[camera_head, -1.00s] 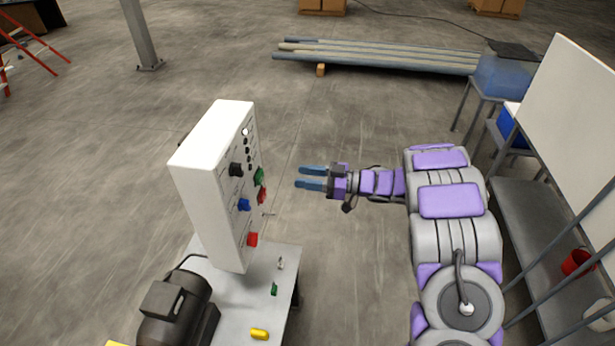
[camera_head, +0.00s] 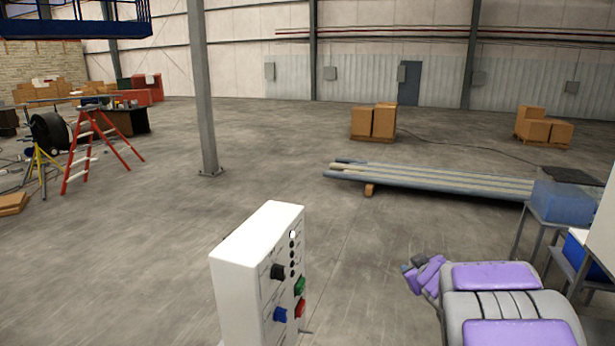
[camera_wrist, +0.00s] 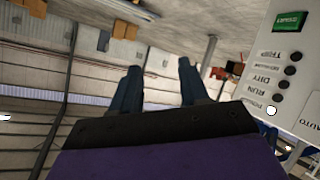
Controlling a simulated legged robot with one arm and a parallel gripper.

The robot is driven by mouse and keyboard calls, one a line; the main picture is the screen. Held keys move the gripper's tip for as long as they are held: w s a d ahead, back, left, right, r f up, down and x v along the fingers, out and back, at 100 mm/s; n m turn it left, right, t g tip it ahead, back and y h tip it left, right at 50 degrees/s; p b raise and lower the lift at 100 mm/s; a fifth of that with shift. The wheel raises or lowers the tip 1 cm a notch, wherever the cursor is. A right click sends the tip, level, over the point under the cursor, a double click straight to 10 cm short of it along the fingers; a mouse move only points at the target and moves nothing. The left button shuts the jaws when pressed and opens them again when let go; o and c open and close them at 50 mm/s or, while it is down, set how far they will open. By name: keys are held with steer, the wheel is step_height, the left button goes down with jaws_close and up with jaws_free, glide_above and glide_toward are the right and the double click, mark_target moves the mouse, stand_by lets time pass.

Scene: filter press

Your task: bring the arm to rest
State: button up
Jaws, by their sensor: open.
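My arm shows at the lower right of the head view, with grey and purple segments. Its wrist end is folded in close to the arm, right of the control box, with a clear gap between them. In the wrist view my gripper (camera_wrist: 157,85) has its two blue fingers apart with nothing between them. The white control box (camera_head: 238,290) stands at the lower middle of the head view, with black, green, red and blue controls on its right face. The box also shows at the right of the wrist view (camera_wrist: 296,95), appearing upside down.
A blue bin (camera_head: 565,202) sits on a stand at the right. A grey column (camera_head: 203,90) and a red ladder (camera_head: 80,150) stand to the left. Open floor lies between.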

steer(key=s+f+m+g+h+b, duration=0.2)
steer(key=s+f+m+g+b, duration=0.15)
steer(key=s, duration=0.75)
steer(key=s+f+m+g+h+b, duration=0.2)
steer(key=s+f+g, duration=0.15)
steer(key=s, duration=0.65)
steer(key=s+a+f+g+y+b, duration=0.1)
steer(key=s+a+f+g, duration=0.1)
steer(key=s, duration=0.7)
steer(key=s+a+f+g+y+b, duration=0.2)
steer(key=s+a+f+g, duration=0.1)
steer(key=s+a, duration=0.4)
steer(key=s+a+f+g+y+b, duration=0.1)
steer(key=s+a+f, duration=0.3)
steer(key=s, duration=0.8)
steer(key=shift+s+a+f+g+y+b, duration=0.25)
steer(key=shift+g+b, duration=0.25)
steer(key=shift+g, duration=0.3)
steer(key=shift+w, duration=0.2)
